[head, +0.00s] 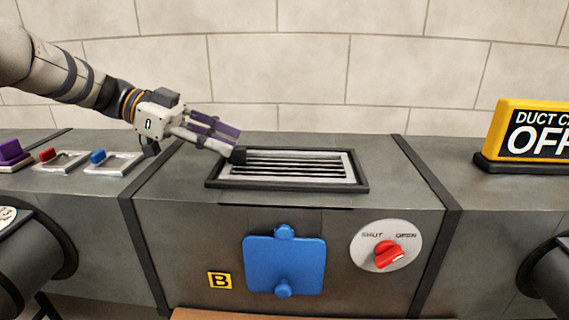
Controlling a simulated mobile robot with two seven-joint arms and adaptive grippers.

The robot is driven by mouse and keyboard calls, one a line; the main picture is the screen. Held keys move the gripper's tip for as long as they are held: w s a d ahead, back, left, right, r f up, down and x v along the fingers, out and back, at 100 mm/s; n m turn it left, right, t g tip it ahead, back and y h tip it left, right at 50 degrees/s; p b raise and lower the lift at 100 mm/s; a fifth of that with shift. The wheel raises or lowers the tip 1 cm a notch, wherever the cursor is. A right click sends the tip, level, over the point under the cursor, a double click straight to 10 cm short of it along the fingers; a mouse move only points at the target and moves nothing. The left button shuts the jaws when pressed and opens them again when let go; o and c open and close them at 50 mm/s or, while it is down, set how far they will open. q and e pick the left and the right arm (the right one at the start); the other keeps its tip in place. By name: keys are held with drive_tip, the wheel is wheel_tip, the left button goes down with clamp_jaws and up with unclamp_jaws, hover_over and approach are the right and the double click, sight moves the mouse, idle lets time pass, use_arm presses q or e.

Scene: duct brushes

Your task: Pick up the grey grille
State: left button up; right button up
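The grey grille (290,170) is a slatted rectangular plate. It lies in a dark raised frame (364,184) on top of the middle duct section. My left gripper (238,145) reaches in from the left, over the frame's back left corner. Its fingers, with purple parts, look spread apart with nothing between them. The dark tip of the nearer finger overlaps the grille's left end in the picture; I cannot tell whether it touches. My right gripper is not in view.
The duct front (190,240) carries a blue cover plate (285,262), a yellow B label (219,280) and a red shut/open knob (387,254). A yellow and black sign (530,135) stands at right. Purple, red and blue blocks (98,156) sit at left. A tiled wall rises behind.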

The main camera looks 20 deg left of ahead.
use_arm(q)
drive_tip(key=x, duration=0.2)
drive_tip(key=shift+w+d+f, duration=0.1)
drive_tip(key=shift+w+d, duration=0.05)
drive_tip(key=shift+d, duration=0.2)
clamp_jaws()
